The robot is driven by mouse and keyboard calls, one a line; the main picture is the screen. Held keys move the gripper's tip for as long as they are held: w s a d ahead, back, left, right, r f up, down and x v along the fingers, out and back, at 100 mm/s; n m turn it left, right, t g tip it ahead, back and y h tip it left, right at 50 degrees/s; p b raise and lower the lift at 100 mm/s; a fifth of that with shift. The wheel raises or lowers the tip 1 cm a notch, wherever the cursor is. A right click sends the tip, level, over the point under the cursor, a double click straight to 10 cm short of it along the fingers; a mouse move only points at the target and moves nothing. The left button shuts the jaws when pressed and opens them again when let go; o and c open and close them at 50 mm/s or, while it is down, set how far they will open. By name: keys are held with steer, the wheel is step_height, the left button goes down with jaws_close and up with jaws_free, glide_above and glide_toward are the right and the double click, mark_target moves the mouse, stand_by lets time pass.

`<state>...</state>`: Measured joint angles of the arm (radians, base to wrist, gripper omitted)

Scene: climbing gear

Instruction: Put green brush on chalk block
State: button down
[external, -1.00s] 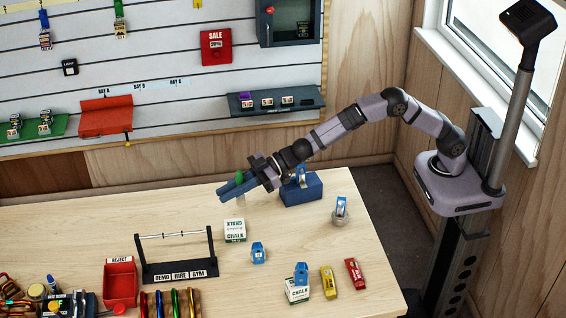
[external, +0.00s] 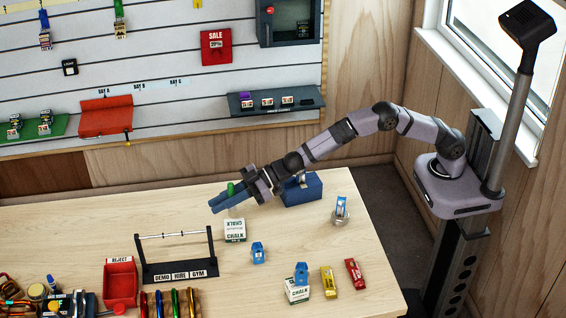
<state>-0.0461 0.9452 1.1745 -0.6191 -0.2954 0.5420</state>
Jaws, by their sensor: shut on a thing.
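My gripper (external: 229,200) is shut on the green brush (external: 231,188), whose green upper part shows above the blue fingers; its lower end is mostly hidden. The gripper is over the table, behind a white chalk block (external: 235,231) with nothing on top. In the picture the brush is just above that block; I cannot tell its exact height. A second white chalk block (external: 297,293) stands near the front with a blue item (external: 301,273) on it.
A blue box (external: 305,190) stands right of the gripper. A blue item (external: 341,207) stands on a round base further right, and another (external: 258,253) stands in front. A black rack (external: 180,272) and a red reject tray (external: 120,284) are at left front. Yellow (external: 328,282) and red (external: 355,273) items lie at right.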

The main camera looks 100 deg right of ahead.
steer(key=shift+f, duration=1.95)
steer(key=shift+f, duration=0.2)
steer(key=c, duration=1.7)
jaws_free()
steer(key=shift+r, duration=0.3)
steer(key=shift+b+v, duration=1.75)
steer(key=shift+v, duration=4.25)
steer(key=shift+f, duration=0.1)
